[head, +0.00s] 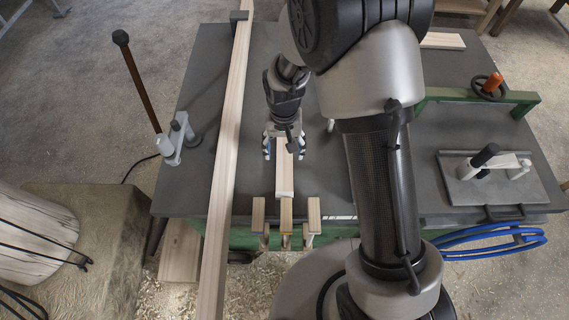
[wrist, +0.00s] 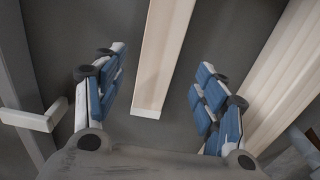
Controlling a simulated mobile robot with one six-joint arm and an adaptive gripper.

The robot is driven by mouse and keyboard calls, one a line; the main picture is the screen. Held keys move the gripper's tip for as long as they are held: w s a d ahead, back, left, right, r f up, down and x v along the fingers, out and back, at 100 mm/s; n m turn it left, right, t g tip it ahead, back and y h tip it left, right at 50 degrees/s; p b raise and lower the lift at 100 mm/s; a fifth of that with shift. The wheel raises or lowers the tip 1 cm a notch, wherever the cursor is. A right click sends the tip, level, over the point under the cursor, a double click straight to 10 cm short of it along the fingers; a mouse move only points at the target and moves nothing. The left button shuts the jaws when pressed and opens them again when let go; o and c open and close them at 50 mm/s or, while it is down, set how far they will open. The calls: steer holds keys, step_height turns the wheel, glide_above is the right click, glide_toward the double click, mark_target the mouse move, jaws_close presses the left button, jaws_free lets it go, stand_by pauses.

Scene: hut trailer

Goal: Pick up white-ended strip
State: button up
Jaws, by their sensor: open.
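The white-ended strip (head: 285,180) is a short pale wooden piece lying on the dark grey bench top (head: 380,185), its white end toward the front edge. My gripper (head: 284,153) is over the strip with its jaws apart on either side. In the wrist view, the strip (wrist: 163,50) runs between the open blue-padded fingers of my gripper (wrist: 160,72), with a gap on both sides. Its white end shows near the palm. The strip's far part is hidden by my gripper in the head view.
A long wooden board (head: 230,110) lies along the bench left of the strip. Several short wooden pieces (head: 286,212) stick out at the front edge, close to the strip's white end. A toggle clamp (head: 178,140) stands at left, another clamp plate (head: 484,180) at right.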

mark_target(285, 161)
steer(key=f, duration=0.1)
steer(key=f+b, duration=0.1)
steer(key=f, duration=0.1)
steer(key=f+b, duration=0.1)
steer(key=shift+s+d+f, duration=0.1)
steer(key=shift+s+f, duration=0.05)
steer(key=shift+s, duration=0.25)
steer(key=shift+f, duration=0.5)
steer(key=shift+r, duration=0.1)
steer(key=c, duration=1.2)
steer(key=shift+r, duration=0.1)
